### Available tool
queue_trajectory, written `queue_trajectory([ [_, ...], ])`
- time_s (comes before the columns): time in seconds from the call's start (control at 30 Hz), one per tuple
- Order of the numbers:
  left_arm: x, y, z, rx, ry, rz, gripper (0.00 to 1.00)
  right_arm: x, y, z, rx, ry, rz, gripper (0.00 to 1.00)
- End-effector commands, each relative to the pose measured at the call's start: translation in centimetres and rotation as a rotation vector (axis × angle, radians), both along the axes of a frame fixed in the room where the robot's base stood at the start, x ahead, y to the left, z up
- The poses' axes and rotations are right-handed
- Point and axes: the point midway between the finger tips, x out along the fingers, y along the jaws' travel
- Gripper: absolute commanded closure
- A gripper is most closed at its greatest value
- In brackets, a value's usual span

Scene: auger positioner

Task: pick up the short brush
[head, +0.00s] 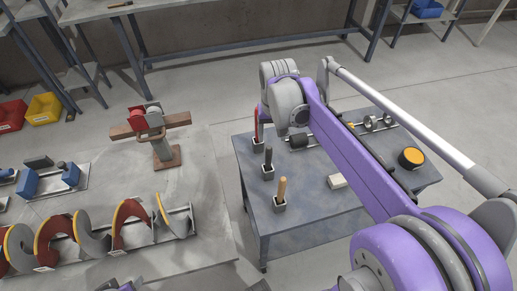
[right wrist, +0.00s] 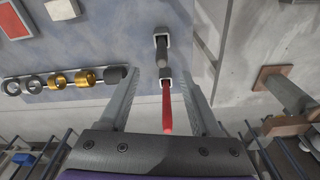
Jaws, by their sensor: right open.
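Three upright handles stand in small square holders along the left edge of the blue-grey table (head: 310,218): a red one (head: 260,126), a black one (head: 268,158) and a light wooden one (head: 282,190). Their lower ends are hidden in the holders, so I cannot tell which is the short brush. In the right wrist view my right gripper (right wrist: 160,76) is open, its fingers on either side of the red handle (right wrist: 167,108) and apart from it. The black handle (right wrist: 161,46) stands just beyond. My left gripper is not in view.
The table also bears a white block (head: 337,182), a shaft with rings (head: 372,124) and an orange-topped round thing (head: 411,157). A platform at left holds auger sections (head: 130,226) and a wooden-armed stand (head: 164,150). Floor separates platform and table.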

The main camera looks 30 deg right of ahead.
Motion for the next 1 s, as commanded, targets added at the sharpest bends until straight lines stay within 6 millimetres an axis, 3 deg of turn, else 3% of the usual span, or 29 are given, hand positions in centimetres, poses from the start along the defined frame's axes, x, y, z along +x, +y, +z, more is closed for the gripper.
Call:
queue_trajectory([
  [0.13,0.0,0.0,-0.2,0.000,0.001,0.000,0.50,0.1,-0.1,-1.0,0.000,0.000,0.001,0.35],
  [0.4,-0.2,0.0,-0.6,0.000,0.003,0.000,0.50,0.6,-0.3,-5.0,-0.001,-0.001,0.001,0.35],
  [0.57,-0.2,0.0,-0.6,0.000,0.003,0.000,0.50,0.7,-0.3,-6.0,-0.001,-0.001,0.002,0.35],
  [0.83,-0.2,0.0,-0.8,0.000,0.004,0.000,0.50,1.3,-0.6,-9.9,-0.001,-0.001,0.002,0.35],
  [1.0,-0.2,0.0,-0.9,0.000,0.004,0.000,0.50,1.4,-0.6,-10.7,-0.001,-0.001,0.002,0.35],
])
